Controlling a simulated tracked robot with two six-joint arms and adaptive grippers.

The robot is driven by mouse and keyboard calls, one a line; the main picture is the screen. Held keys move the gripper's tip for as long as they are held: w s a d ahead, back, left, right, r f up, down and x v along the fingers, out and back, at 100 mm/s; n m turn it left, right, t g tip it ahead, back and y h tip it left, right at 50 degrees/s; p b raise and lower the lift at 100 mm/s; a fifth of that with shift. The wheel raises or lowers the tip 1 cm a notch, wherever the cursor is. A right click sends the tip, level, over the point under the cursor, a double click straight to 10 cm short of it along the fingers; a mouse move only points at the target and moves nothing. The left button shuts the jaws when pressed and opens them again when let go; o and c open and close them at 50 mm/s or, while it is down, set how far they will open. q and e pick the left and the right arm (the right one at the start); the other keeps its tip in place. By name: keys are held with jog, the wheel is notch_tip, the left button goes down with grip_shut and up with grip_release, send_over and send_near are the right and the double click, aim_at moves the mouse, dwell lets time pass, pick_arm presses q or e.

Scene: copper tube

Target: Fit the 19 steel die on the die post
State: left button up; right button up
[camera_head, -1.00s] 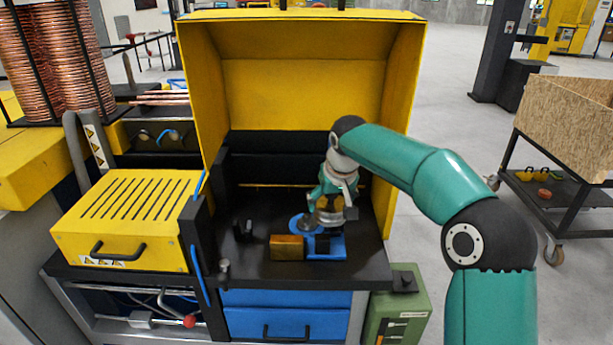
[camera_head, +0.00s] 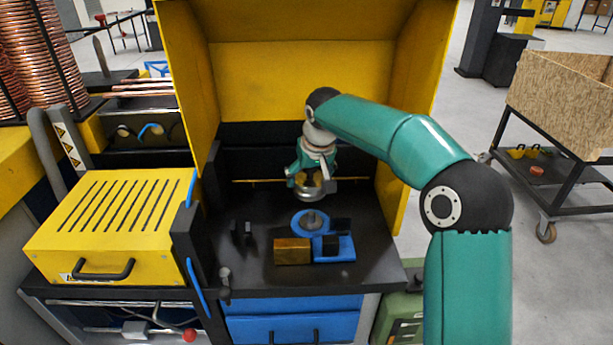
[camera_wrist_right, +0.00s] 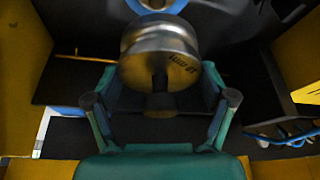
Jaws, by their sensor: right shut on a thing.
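My right gripper (camera_head: 312,180) is shut on a shiny round steel die (camera_head: 309,194), held in the air inside the yellow-walled bay. In the right wrist view the die (camera_wrist_right: 160,52) is between my teal fingers, with dark lettering on its face that is hard to read. A blue round base with a short grey post (camera_head: 311,220) stands on the black bench, just in front of and below the die in the head view. The die and post are apart. The blue base (camera_wrist_right: 157,4) shows partly behind the die in the wrist view. My left gripper is not seen.
A gold block (camera_head: 292,251) and a blue holder (camera_head: 345,248) with black parts sit in front of the post. Small black uprights (camera_head: 241,232) stand left of it. Yellow side walls (camera_head: 411,150) bound the bay. The black bench (camera_head: 375,262) is clear at right.

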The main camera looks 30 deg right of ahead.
jog(key=shift+s+d+r, duration=0.1)
jog(key=shift+s+r, duration=0.05)
jog(key=shift+s, duration=0.05)
jog(key=shift+f+b, duration=0.6)
jog(key=shift+f, duration=0.15)
jog(key=b, duration=0.3)
send_over(311, 213)
jog(key=shift+w+d+f, duration=0.1)
jog(key=shift+w+f, duration=0.05)
jog(key=shift+f, duration=1.95)
jog(key=shift+f+b, duration=1.5)
jog(key=shift+f, duration=0.45)
jog(key=o, duration=1.7)
jog(key=shift+c, duration=0.2)
